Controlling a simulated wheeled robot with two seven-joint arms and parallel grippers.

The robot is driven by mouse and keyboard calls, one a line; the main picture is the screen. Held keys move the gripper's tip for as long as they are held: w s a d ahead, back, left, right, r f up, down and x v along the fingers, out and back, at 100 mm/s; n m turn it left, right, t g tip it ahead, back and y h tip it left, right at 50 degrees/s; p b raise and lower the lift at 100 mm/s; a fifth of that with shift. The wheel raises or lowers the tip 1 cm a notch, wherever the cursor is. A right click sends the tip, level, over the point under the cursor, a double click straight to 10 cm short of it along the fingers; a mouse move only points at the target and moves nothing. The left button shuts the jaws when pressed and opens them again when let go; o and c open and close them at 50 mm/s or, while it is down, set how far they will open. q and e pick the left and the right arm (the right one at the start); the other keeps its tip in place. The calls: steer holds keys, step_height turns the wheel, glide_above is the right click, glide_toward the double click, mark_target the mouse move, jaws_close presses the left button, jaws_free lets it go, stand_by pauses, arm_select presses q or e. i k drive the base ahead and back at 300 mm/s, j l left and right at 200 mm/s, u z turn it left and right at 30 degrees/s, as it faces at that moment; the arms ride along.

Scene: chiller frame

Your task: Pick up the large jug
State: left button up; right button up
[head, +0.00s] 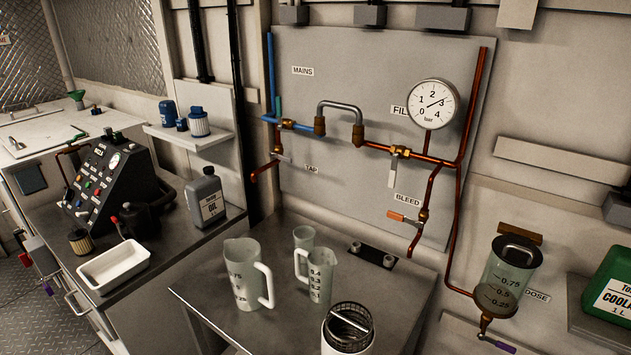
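The large jug (243,282) is a pale translucent measuring jug with dark marks such as .75. It stands upright on the grey metal table (215,305), left of the table's middle. Its white handle (266,285) faces right. A smaller jug (320,281) with finer marks stands to its right, with its handle on the left side, facing the large jug's handle across a small gap. Neither of my grippers shows in the head view.
A small beaker (303,238) stands behind the smaller jug. A white container with a mesh basket (347,332) is at the front. Copper pipes and a gauge (433,104) are on the back panel. A white tray (113,267) and oil bottle (205,199) are left.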

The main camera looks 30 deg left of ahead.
mark_target(246, 268)
steer(key=k+u, duration=0.1)
steer(key=u, duration=0.8)
steer(key=k+u, duration=0.15)
steer(key=u, duration=0.3)
